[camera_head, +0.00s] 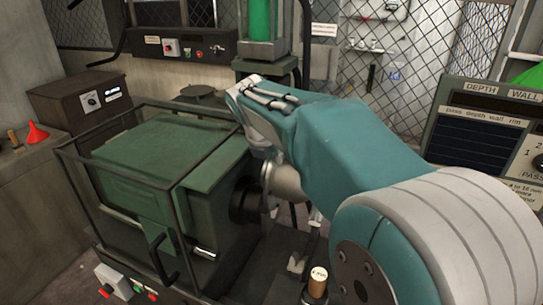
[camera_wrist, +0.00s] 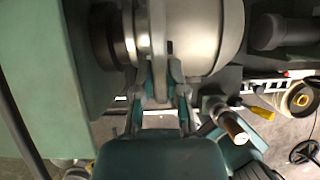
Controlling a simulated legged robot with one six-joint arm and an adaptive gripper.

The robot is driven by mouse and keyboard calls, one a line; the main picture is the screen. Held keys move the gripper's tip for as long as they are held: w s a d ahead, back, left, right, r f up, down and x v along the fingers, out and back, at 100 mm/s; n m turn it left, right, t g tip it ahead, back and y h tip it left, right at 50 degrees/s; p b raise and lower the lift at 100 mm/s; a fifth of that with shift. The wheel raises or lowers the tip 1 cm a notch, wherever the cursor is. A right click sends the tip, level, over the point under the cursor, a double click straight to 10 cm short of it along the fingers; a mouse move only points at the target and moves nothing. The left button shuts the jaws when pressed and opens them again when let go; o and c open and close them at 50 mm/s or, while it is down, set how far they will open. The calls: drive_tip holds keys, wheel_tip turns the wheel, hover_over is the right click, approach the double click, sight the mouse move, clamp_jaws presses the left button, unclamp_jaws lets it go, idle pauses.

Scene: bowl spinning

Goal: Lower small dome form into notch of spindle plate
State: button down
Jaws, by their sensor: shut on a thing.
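The small dome form is a pale metal dome (camera_wrist: 210,38) with a flange at its left side in the wrist view. Part of it shows below my forearm in the head view (camera_head: 286,178). My gripper (camera_wrist: 161,85) is shut on the dome form near its flange, with the fingers on either side. The dark round spindle end (camera_head: 244,201) sticks out of the green headstock; it also shows in the wrist view (camera_wrist: 105,35). A metal disc, seemingly the spindle plate (camera_wrist: 130,32), is close beside the flange. I cannot see the notch or tell whether they touch.
The green headstock (camera_head: 150,165) has a dark rail frame around it, left of my arm. A wooden-ended handle (camera_head: 317,282) stands in front of the spindle, below my arm. A gauge panel (camera_head: 485,135) stands at right. A red funnel (camera_head: 37,132) is far left.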

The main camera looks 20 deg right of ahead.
drive_tip(key=shift+f, duration=1.3)
idle(0.4)
drive_tip(key=shift+w+a+f, duration=0.2)
drive_tip(key=shift+f, duration=0.5)
idle(0.3)
drive_tip(key=shift+f, duration=4.15)
idle(1.1)
